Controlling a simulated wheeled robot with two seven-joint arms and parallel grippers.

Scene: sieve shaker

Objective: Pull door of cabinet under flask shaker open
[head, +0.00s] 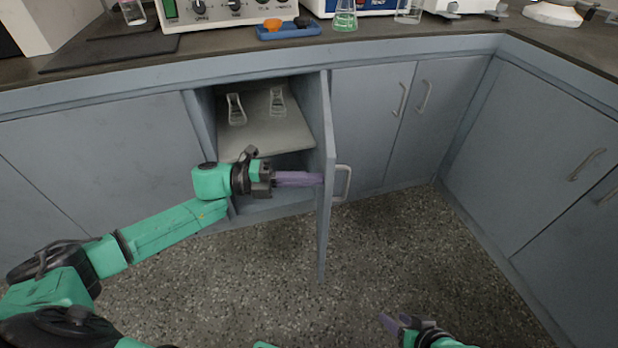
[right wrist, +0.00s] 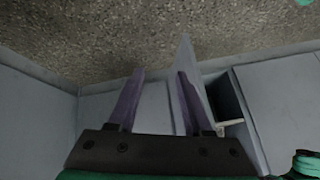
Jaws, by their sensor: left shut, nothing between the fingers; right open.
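The grey cabinet door (head: 325,230) stands swung well out from its cabinet, seen nearly edge-on in the head view. Its handle (head: 342,183) is on the right-hand face. My left gripper (head: 320,179) is shut and empty, its purple fingers reaching to the inner face of the door; whether they touch it I cannot tell. The open cabinet (head: 265,140) shows a shelf with two glass flasks on it. My right gripper (head: 388,322) is open and empty, low over the floor and apart from the door. Its fingers (right wrist: 158,100) also show in the right wrist view, with the door (right wrist: 190,75) beyond.
Closed cabinets with handles (head: 403,99) stand to the right and along the right wall. The dark worktop (head: 210,48) above carries equipment, a blue tray (head: 288,32) and glassware. The speckled floor (head: 400,250) in front is clear.

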